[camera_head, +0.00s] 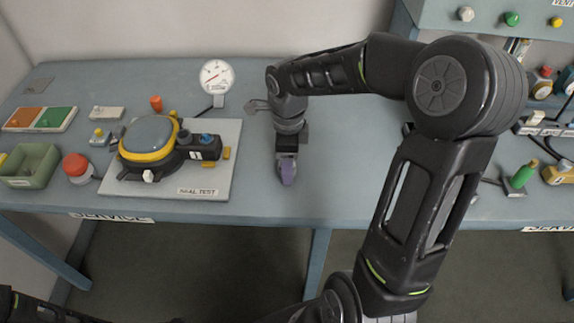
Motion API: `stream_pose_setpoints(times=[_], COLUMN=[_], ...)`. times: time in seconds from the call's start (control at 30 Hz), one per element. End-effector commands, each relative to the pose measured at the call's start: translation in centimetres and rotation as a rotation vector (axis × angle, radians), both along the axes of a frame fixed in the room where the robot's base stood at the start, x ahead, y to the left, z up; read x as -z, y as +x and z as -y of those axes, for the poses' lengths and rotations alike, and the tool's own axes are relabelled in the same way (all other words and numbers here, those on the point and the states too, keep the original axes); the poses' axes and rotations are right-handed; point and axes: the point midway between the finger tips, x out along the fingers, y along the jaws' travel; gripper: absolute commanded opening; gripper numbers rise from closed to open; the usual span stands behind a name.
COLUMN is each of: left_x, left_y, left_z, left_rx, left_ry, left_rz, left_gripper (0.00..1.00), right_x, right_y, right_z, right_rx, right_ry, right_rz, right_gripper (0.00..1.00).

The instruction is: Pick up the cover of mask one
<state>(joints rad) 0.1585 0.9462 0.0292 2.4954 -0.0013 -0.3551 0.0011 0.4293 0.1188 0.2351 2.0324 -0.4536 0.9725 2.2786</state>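A mask with a black body, a yellow ring and a tag reading 1 (195,155) sits on the seal test plate (222,180) at the left. A rounded grey cover (149,134) is on top of it, inside the yellow ring. My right gripper (287,178) points down over the bench to the right of the plate, apart from the mask. It is seen edge-on with a purple tip, and I cannot tell whether it is open or holds anything. My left gripper is out of view; only dark arm parts show at the bottom left.
A dial gauge (216,77) stands behind the plate. A red knob (77,165), a green bin (29,166) and an orange-and-green panel (40,118) are at the left. Several parts crowd the right end. The bench middle is mostly clear beneath my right arm.

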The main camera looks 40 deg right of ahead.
Motion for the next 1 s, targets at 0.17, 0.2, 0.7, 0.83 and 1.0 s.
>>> stream_pose_setpoints(times=[0.17, 0.2, 0.7, 0.83, 1.0], left_x=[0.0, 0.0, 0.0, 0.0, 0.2], left_y=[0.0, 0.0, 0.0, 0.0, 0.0], left_z=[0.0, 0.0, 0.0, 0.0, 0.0], left_rx=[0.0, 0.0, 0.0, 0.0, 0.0], left_ry=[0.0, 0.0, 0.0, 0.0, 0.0], left_rz=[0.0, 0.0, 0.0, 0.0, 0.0], left_gripper=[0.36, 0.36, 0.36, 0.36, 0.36], right_x=[0.0, 0.0, 0.0, -0.1, -1.5], right_y=[0.0, 0.0, 0.0, 0.0, 0.1], right_z=[0.0, 0.0, 0.0, 0.0, 0.1], right_rx=[0.0, 0.0, 0.0, 0.0, 0.001], right_ry=[0.0, 0.0, 0.0, -0.001, -0.002], right_rz=[0.0, 0.0, 0.0, 0.001, 0.003], right_gripper=[0.55, 0.52, 0.21, 0.21, 0.21])
